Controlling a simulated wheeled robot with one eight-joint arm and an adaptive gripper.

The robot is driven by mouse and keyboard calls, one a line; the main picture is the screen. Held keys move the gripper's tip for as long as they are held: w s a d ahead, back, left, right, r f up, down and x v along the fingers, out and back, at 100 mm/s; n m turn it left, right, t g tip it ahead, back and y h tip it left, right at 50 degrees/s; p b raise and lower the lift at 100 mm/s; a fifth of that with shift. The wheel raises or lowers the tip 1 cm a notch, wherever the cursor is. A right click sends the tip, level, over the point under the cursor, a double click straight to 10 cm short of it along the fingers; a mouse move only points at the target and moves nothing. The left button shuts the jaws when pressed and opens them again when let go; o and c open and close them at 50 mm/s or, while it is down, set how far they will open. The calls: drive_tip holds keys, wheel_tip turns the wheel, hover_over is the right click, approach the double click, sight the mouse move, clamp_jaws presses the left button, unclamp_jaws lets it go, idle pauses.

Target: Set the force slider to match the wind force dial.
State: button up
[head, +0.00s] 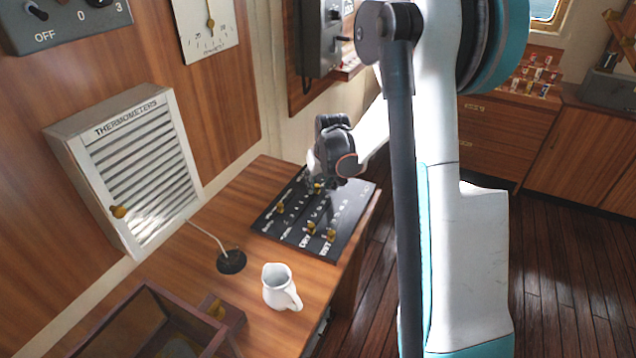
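A black slider panel (287,237) with white markings and several brass knobs lies on the wooden desk. One knob (281,208) is toward its left side, and two knobs, one here (311,228) and one here (331,235), are near its front right. Another knob (318,188) is at the far part, by my gripper. The labels are too small to tell which slider is force. My gripper (314,178) is low over the far part of the panel. Its fingers are small and partly hidden, so its opening and any contact are unclear. I cannot identify a wind force dial in this view.
A wooden case (150,315) is at the front left. The louvred thermometer box (140,165), a white gauge (207,30) and a telephone-like unit (318,40) are along the wall.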

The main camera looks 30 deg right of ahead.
drive_tip(key=shift+s+a+r, duration=0.1)
drive_tip(key=d+v, duration=0.1)
drive_tip(key=v, duration=1)
drive_tip(key=shift+s+a+r, duration=0.2)
drive_tip(key=shift+a+r, duration=0.2)
drive_tip(key=shift+a, duration=0.1)
